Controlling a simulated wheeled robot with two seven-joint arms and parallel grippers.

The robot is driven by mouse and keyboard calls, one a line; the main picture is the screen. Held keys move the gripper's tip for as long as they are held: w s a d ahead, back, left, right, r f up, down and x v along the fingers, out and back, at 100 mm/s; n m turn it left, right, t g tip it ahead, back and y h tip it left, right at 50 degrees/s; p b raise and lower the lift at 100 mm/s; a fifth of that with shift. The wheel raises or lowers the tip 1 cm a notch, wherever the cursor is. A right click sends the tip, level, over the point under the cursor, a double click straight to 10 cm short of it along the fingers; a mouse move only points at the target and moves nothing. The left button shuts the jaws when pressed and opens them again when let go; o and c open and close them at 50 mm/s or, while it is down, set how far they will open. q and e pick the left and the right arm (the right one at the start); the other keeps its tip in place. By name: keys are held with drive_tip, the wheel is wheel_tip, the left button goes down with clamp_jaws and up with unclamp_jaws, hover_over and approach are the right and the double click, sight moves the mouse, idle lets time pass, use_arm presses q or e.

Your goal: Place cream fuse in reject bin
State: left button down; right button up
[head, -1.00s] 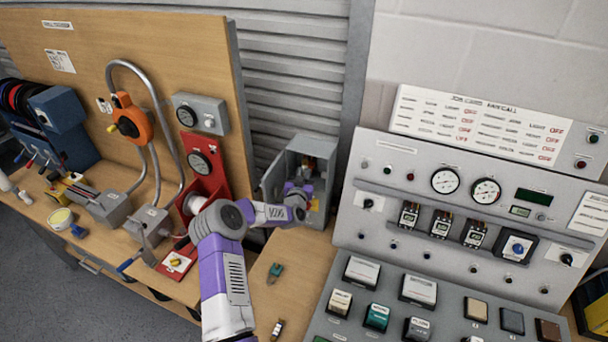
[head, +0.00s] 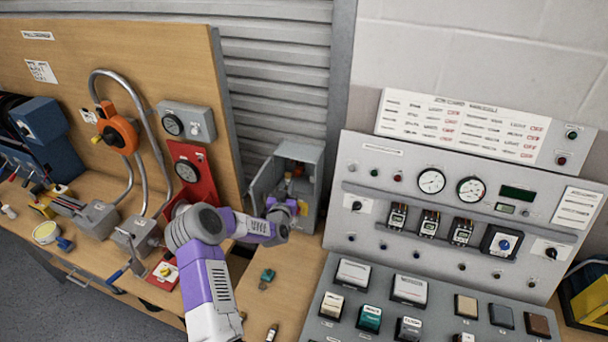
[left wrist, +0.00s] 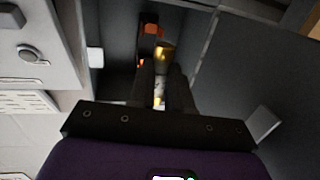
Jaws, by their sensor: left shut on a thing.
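My left arm reaches to the open grey box (head: 302,157) by the shutter wall. My left gripper (left wrist: 162,78) shows in the left wrist view, with its dark fingers closed on a small fuse (left wrist: 160,96) with a cream-white body and a brass cap. The fingers hide much of the fuse. In the head view the purple wrist hides the fingertips and the fuse. Inside the box, an orange part (left wrist: 151,30) shows beyond the brass cap. My right gripper is not in view. I cannot pick out a reject bin with certainty.
The box's open door (head: 264,185) stands at its left. A small green part (head: 267,276) lies on the bench below the box. The control console (head: 450,220) stands close on the right.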

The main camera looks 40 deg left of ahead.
use_arm(q)
drive_tip(key=shift+w+d+b+x, duration=0.1)
drive_tip(key=shift+d+b+x, duration=0.05)
drive_tip(key=shift+x, duration=0.75)
drive_tip(key=shift+w+d+b+x, duration=0.1)
drive_tip(key=shift+d+x, duration=0.1)
drive_tip(key=shift+x, duration=0.75)
drive_tip(key=shift+w+d+b+x, duration=0.1)
drive_tip(key=shift+d+b+x, duration=0.05)
drive_tip(key=shift+x, duration=0.75)
drive_tip(key=shift+r, duration=0.2)
